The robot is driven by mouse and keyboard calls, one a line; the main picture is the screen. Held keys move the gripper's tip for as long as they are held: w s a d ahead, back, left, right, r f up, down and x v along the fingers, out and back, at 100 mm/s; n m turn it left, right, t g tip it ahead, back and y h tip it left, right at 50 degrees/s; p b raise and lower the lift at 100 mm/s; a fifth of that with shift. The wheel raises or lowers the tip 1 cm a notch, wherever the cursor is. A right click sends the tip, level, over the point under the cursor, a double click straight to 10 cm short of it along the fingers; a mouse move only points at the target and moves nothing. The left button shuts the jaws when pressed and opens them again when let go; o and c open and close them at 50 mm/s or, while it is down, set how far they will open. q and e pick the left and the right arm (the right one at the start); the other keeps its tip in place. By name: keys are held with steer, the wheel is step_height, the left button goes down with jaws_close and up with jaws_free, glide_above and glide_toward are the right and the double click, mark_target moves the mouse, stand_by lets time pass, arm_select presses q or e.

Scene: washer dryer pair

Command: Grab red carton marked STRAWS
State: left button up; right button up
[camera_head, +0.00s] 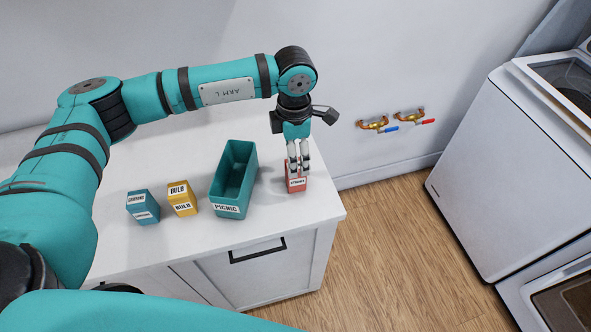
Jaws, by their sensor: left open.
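The red carton (295,187) stands on the white counter near its right end. It has a white label whose lettering is too small to read surely. My left gripper (298,168) points down from above, right at the top of the carton. Its fingers are open and overlap the carton's upper part, hiding much of it. I cannot tell whether they touch it. My right gripper is out of view.
A teal open bin marked PICNIC (232,180) stands left of the carton. A yellow box marked BULB (182,199) and a blue box (143,207) stand further left. The white counter (270,222) ends just right of the carton. Brass taps (375,124) are on the wall.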

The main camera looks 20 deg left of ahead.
arm_select(q)
step_height(320, 180, down, 5)
steer(key=p, duration=0.3)
steer(key=shift+w+r, duration=0.15)
steer(key=shift+d+f, duration=0.1)
steer(key=shift+f, duration=0.3)
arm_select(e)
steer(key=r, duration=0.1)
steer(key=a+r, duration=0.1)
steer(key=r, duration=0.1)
arm_select(q)
steer(key=shift+c, duration=0.4)
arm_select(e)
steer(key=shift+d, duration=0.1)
arm_select(q)
steer(key=c, duration=1.2)
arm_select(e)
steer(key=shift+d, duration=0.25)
arm_select(q)
steer(key=shift+r, duration=0.15)
